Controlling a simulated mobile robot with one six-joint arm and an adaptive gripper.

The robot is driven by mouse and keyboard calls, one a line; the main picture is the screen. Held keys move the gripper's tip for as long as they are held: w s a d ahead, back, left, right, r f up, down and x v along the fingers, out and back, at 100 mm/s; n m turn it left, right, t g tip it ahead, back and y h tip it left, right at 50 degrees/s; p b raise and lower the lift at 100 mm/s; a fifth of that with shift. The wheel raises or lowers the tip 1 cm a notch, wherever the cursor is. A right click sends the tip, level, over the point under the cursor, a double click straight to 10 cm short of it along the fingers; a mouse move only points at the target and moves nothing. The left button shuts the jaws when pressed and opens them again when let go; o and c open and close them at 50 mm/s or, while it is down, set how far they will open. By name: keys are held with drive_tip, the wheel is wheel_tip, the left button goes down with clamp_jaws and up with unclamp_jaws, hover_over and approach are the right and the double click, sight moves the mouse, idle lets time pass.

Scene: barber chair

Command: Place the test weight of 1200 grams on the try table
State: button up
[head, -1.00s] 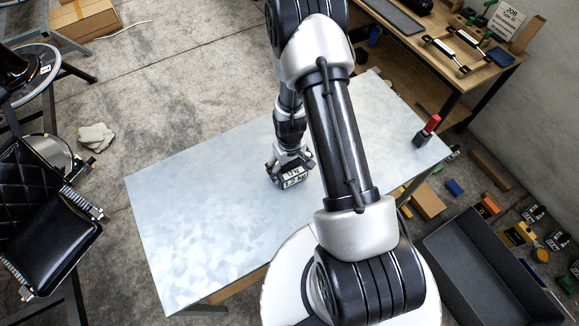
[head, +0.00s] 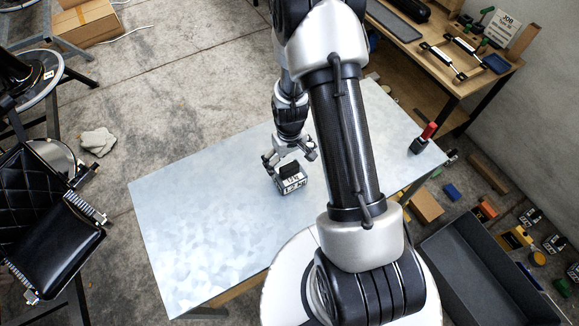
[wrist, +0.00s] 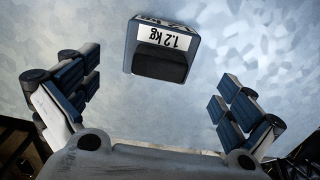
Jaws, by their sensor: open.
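The test weight (head: 291,181) is a dark block with a white label. It stands on the pale metal-topped try table (head: 200,230), near the table's middle. In the wrist view the weight (wrist: 160,50) shows its label "1.2 kg" upside down. My gripper (head: 289,158) is open just above and behind the weight in the head view. In the wrist view its two fingers (wrist: 158,98) are spread wide and apart from the weight, with nothing between them.
A red-and-black item (head: 423,138) stands at the table's right corner. A workbench (head: 460,85) with tools is at upper right. A grey bin (head: 480,270) and several small blocks lie on the floor at right. A black padded chair (head: 50,235) is at left. The table's left half is clear.

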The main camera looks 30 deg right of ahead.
wheel_tip(320, 180, up, 4)
drive_tip(key=shift+f+p, duration=0.2)
drive_tip(key=shift+p, duration=0.15)
drive_tip(key=s+a+r+t, duration=0.1)
drive_tip(key=a+r, duration=0.1)
drive_tip(key=r, duration=0.8)
drive_tip(key=s+a+r+t, duration=0.1)
drive_tip(key=a+r, duration=0.1)
drive_tip(key=r, duration=0.8)
drive_tip(key=s+a+r+t, duration=0.1)
drive_tip(key=s+a+r, duration=0.1)
drive_tip(key=s+r, duration=0.5)
drive_tip(key=s+a+r+t, duration=0.1)
drive_tip(key=s+a+r, duration=0.1)
drive_tip(key=s+r, duration=0.5)
drive_tip(key=shift+s+a+t, duration=0.25)
drive_tip(key=shift+s+t, duration=0.05)
drive_tip(key=shift+s, duration=0.5)
drive_tip(key=shift+f+b, duration=0.5)
drive_tip(key=shift+f, duration=0.05)
